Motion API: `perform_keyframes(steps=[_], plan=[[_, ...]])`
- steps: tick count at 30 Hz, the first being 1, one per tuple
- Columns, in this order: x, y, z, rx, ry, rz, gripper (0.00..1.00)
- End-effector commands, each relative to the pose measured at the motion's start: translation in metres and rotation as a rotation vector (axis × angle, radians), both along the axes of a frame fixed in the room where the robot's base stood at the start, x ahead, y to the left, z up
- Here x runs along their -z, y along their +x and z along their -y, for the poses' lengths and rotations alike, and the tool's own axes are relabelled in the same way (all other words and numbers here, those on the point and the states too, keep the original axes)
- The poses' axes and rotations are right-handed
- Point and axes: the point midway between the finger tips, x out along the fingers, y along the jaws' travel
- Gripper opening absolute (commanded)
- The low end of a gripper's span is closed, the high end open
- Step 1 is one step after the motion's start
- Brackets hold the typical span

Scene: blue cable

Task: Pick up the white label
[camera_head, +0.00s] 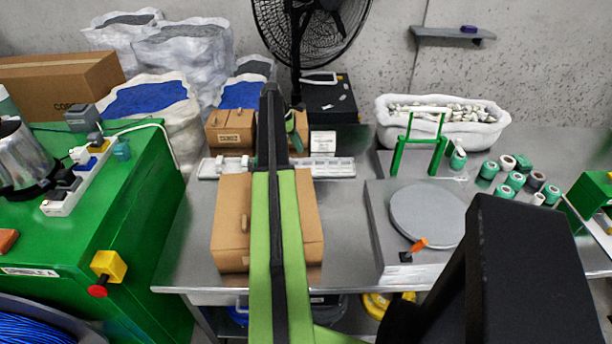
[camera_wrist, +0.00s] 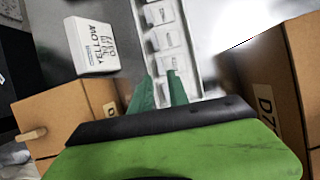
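A white label block (camera_wrist: 91,45) with dark printing lies on the grey table, upper left in the wrist view. A white label (camera_head: 323,141) with small print, apparently the same one, shows in the head view by the black box. A long white tray (camera_head: 330,167) holds several small white printed pieces; it also shows in the wrist view (camera_wrist: 168,40). My gripper (camera_wrist: 160,84) has two green fingers apart, with nothing seen between them. They point toward the tray, right of and below the label block in the picture. My arm partly hides the tray in the head view.
A cardboard box (camera_head: 231,235) stands in front of the tray, and smaller boxes (camera_head: 230,132) stand behind it. A black box (camera_head: 330,100) and a fan (camera_head: 310,25) are at the back. Green-and-white spools (camera_head: 515,181) and a round grey plate (camera_head: 428,212) are on the right.

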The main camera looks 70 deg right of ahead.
Motion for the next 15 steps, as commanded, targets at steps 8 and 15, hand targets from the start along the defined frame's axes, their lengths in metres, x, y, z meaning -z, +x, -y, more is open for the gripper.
perform_keyframes(steps=[8,15], plan=[[0.021,-0.007,0.002,-0.001,-0.001,0.000,0.21],[0.055,-0.017,0.005,-0.001,0.000,0.000,0.21]])
